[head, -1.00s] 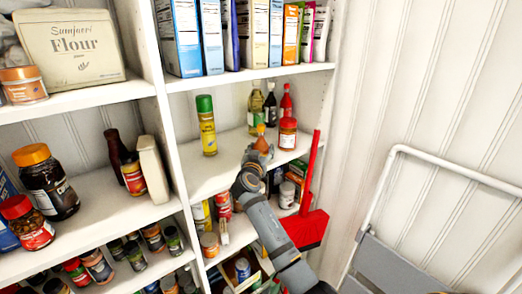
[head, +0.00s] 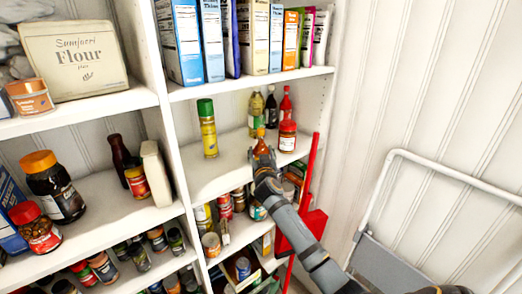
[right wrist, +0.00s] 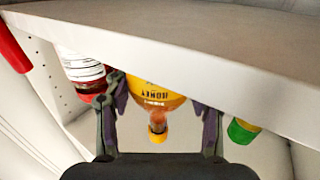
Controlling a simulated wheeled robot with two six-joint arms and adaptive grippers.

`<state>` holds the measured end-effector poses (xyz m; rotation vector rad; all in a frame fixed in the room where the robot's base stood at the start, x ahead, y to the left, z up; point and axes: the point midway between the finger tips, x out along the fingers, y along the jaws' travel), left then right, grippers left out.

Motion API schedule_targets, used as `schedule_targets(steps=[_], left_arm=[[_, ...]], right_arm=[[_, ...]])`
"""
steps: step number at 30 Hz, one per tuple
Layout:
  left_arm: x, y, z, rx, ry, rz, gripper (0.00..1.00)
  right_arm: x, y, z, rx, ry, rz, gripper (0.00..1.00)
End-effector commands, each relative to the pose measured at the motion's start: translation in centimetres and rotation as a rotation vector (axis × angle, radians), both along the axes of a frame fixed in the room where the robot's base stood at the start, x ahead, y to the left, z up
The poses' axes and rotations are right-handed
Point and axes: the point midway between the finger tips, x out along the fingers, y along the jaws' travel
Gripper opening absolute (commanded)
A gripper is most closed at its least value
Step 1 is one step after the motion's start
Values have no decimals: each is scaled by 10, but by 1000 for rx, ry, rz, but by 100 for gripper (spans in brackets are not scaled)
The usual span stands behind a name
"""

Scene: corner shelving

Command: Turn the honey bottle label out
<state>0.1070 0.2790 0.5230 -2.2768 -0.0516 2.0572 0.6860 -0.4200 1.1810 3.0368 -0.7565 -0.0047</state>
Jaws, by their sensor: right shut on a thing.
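The honey bottle (head: 261,146) stands on the middle right shelf, small and amber with an orange cap. In the right wrist view, which is upside down, the honey bottle (right wrist: 158,88) shows its yellow label, with the word HONEY facing the camera. My right gripper (head: 262,158) reaches it from the front and is shut on it. In the wrist view the fingers of the right gripper (right wrist: 160,106) lie on either side of the bottle. The lower part of the bottle is hidden behind the shelf edge there. My left gripper is out of view.
A red-lidded jar (head: 287,135) stands close to the right of the bottle. A red dustpan (head: 312,222) is beside my arm. The shelf front (right wrist: 200,75) is close to the gripper.

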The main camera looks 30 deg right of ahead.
Motion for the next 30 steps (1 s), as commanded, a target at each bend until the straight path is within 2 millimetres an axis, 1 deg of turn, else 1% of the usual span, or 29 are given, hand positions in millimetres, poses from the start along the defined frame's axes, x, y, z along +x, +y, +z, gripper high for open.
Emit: schedule_targets(steps=[1, 11, 21, 30], left_arm=[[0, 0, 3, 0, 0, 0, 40], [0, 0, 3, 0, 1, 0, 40], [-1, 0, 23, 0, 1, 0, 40], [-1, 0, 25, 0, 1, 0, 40]], right_arm=[[-1, -1, 0, -3, 4, 11, 0], [0, 0, -2, 1, 3, 27, 0], [-1, -1, 1, -2, 7, 146, 0], [-1, 0, -2, 1, 3, 183, 0]])
